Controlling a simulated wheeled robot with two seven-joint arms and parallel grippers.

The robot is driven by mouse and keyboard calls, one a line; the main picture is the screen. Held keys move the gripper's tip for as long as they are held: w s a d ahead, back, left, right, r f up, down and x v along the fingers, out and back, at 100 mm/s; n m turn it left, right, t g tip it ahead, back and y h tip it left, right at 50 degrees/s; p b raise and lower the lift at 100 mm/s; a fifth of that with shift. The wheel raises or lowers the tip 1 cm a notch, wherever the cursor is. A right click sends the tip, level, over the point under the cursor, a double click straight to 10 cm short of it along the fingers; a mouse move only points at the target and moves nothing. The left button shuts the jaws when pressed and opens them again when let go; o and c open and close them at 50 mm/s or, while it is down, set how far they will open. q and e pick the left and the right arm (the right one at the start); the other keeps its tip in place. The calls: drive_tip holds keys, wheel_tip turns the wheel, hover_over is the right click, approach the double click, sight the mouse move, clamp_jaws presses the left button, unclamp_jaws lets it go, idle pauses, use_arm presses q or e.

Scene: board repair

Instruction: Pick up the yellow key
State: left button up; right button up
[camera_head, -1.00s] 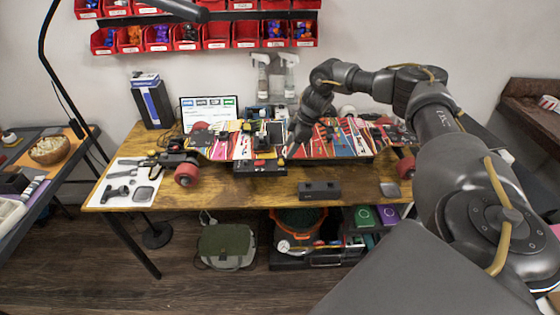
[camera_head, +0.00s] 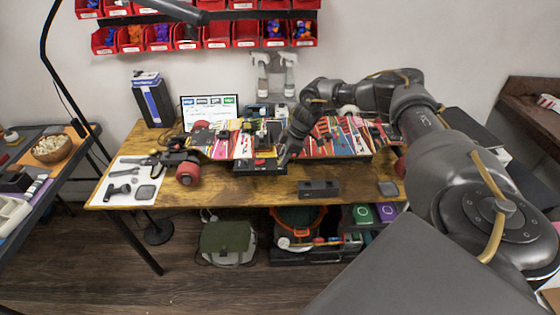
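My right gripper (camera_head: 284,161) points down at the right end of a small black tray (camera_head: 243,167) at the front middle of the skateboard deck. Its fingertips are small and dark, and I cannot tell whether they are apart or hold anything. I cannot make out the yellow key for certain; the spot at the tray's right end is covered by the gripper. My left gripper is not in view.
The colourful skateboard deck (camera_head: 345,138) lies across the wooden table (camera_head: 235,190), with a red wheel (camera_head: 188,174) at left. A dark box (camera_head: 318,188) sits near the front edge. A white tool mat (camera_head: 112,192) lies at left.

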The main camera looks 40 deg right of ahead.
clamp_jaws()
drive_tip(key=shift+w+r+b, duration=0.1)
drive_tip(key=shift+r+b, duration=0.4)
drive_tip(key=shift+r, duration=0.1)
drive_tip(key=s+a+r+b, duration=0.4)
drive_tip(key=s+a+r, duration=0.4)
drive_tip(key=a+r, duration=0.3)
drive_tip(key=shift+s+r, duration=0.3)
drive_tip(key=shift+r, duration=0.15)
